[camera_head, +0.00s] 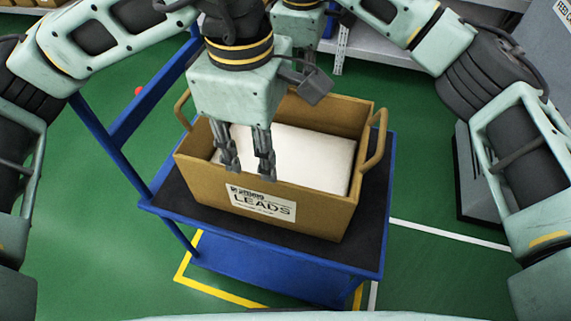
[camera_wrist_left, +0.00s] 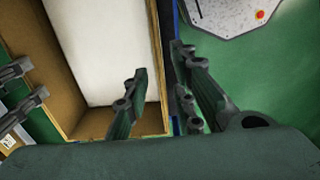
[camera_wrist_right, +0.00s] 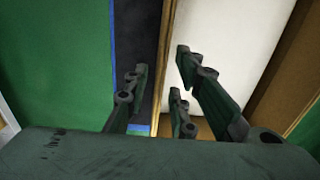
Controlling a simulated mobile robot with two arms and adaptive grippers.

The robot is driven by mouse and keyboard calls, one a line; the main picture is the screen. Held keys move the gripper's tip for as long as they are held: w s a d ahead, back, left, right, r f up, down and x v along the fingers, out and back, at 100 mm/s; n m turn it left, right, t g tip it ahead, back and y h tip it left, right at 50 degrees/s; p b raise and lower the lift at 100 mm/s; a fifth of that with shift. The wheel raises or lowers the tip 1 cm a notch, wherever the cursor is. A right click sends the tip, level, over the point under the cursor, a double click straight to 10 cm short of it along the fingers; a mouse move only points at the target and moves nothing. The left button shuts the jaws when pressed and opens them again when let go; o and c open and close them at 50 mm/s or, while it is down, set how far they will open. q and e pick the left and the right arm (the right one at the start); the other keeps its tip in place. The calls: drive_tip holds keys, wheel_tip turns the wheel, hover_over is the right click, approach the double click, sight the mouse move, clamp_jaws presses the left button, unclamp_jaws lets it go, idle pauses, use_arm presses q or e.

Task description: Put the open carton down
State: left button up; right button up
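The open carton (camera_head: 200,165) is brown, with a "LEADS" label on its near wall and a looped handle at each end. A white block (camera_head: 300,155) lies inside. The carton sits upright on the dark top of a blue cart (camera_head: 375,220). My left gripper (camera_head: 248,168) is over the near wall. In the left wrist view its open fingers (camera_wrist_left: 162,75) stand either side of that wall, with gaps. My right gripper is at the far wall, its fingertips hidden in the head view. In the right wrist view its open fingers (camera_wrist_right: 162,75) straddle the wall.
The cart's blue push frame (camera_head: 150,105) rises at the left. A grey shelf (camera_head: 375,47) stands at the back and a grey cabinet (camera_head: 485,175) at the right. Green floor with yellow and white lines surrounds the cart. Dark mat shows bare around the carton.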

drive_tip(key=shift+r, duration=1.45)
drive_tip(key=shift+f, duration=0.1)
